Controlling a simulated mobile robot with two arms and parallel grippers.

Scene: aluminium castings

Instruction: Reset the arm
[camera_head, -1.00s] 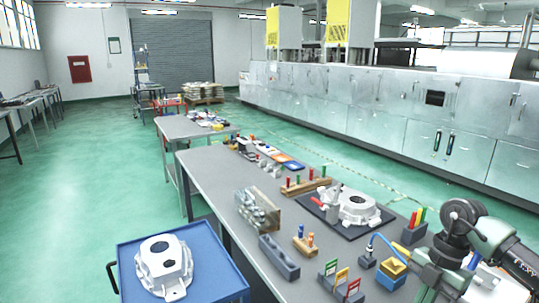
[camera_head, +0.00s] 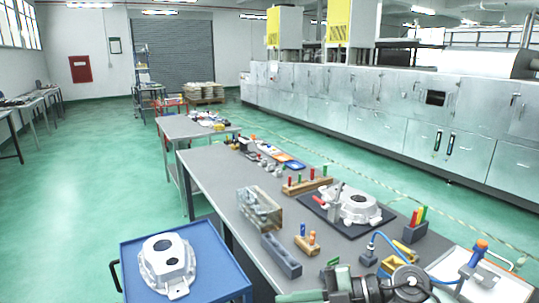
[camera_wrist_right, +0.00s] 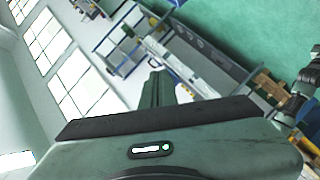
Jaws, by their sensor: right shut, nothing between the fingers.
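My right arm (camera_head: 385,287) comes in along the bottom edge of the head view, low over the near right part of the grey workbench (camera_head: 212,180). Its hand is cut off by the frame there. In the right wrist view my right gripper (camera_wrist_right: 158,75) is shut, its fingers together with nothing between them. The wrist view is tilted, with windows and benches beyond the fingers. My left gripper is in neither view.
One aluminium casting (camera_head: 167,262) lies on a blue cart (camera_head: 225,280); another casting (camera_head: 355,204) sits on a dark mat on the bench.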

